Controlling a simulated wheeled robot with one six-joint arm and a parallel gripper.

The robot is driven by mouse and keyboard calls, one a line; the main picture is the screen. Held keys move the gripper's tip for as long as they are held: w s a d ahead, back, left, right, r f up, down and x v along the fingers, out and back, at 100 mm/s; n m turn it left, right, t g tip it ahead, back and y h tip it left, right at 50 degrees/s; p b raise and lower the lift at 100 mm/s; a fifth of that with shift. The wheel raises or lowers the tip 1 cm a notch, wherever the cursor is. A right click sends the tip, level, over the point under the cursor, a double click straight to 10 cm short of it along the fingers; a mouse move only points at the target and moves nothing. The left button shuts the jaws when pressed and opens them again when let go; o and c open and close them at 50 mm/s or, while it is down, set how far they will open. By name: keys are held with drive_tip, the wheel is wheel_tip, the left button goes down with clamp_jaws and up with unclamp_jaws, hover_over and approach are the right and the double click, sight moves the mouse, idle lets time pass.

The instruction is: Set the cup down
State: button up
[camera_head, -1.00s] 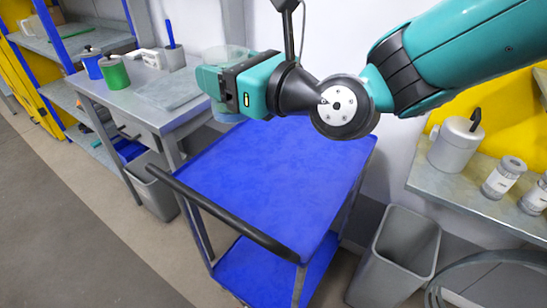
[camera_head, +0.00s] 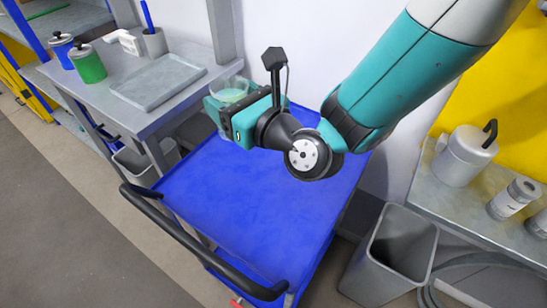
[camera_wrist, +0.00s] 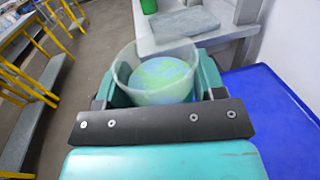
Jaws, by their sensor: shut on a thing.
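The cup (camera_wrist: 161,75) is clear and holds a pale green and blue content. In the wrist view it sits upright between the jaws of my gripper (camera_wrist: 158,90). In the head view the cup (camera_head: 229,88) shows at the far end of my gripper (camera_head: 222,104), partly hidden by it. My gripper is shut on the cup and is above the back left part of the blue cart top (camera_head: 250,210). I cannot tell how high the cup is above the cart.
A grey bench (camera_head: 115,100) at left bears a grey tray (camera_head: 160,82), a green can (camera_head: 88,64) and a blue can (camera_head: 61,46). A grey bin (camera_head: 395,250) stands right of the cart. A metal canister (camera_head: 465,155) stands on the right shelf. The cart top is largely clear.

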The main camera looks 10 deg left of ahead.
drive_tip(key=b, duration=1.4)
hover_over(248, 196)
wheel_tip(248, 196, down, 17)
drive_tip(key=shift+t, duration=0.4)
wheel_tip(248, 196, down, 5)
drive_tip(key=b, duration=0.5)
drive_tip(key=shift+a+b, duration=0.1)
drive_tip(key=shift+b, duration=0.3)
drive_tip(key=shift+f, duration=0.2)
drive_tip(key=o, duration=0.6)
drive_tip(key=shift+f, duration=0.1)
drive_tip(key=o, duration=0.5)
drive_tip(key=shift+c, duration=0.2)
